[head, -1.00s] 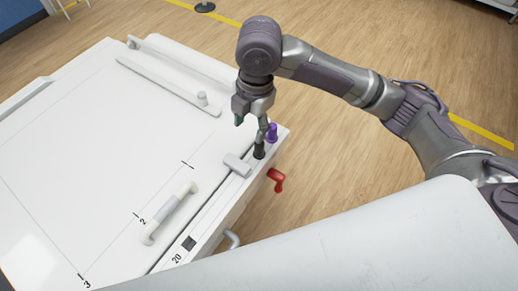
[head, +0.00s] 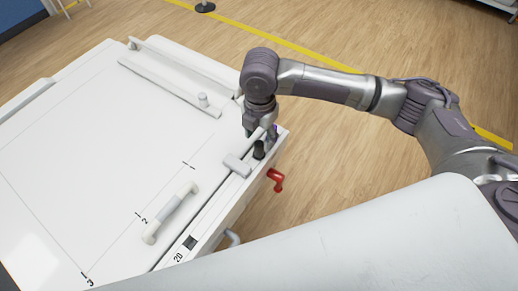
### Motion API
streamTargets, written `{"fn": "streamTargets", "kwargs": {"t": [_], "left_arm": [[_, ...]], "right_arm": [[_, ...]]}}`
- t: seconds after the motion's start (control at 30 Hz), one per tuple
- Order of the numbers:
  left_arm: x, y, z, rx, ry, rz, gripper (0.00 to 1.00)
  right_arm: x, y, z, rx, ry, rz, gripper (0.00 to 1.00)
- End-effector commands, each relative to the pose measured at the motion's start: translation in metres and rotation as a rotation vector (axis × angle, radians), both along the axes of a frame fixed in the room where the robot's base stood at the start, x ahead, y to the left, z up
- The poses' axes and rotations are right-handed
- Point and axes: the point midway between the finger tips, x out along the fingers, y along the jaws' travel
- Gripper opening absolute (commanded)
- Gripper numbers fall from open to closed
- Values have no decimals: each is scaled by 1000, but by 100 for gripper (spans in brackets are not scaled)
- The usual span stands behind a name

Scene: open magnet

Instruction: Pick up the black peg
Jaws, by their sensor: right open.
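The black peg (head: 258,150) stands upright at the right edge of the white machine top. My right gripper (head: 259,137) is right above it, pointing down, with its fingers open around or beside the peg's upper part; I cannot tell whether they touch it. A purple peg (head: 273,132) stands just behind and to the right of the black one, mostly hidden by the gripper. My left gripper is not in view.
A grey latch block (head: 236,165) lies just left of the black peg. A red handle (head: 276,179) sticks out from the machine's side. A white handle (head: 170,212) and a long bar with a knob (head: 202,99) are on the white top (head: 90,170).

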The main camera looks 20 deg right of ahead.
Motion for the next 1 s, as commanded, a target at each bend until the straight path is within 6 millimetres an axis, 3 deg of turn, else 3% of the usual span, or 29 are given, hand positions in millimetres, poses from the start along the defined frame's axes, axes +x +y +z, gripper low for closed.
{"fn": "streamTargets", "kwargs": {"t": [0.23, 0.53, 0.83, 1.0], "left_arm": [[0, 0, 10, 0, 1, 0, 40], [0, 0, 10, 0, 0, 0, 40], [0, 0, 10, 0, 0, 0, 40], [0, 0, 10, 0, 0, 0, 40]], "right_arm": [[-1, 2, -33, 0, 2, 1, 55], [0, 2, -38, 0, 0, 1, 53], [0, 2, -38, 0, 0, 1, 3], [0, 2, -37, 0, 0, 1, 0]]}}
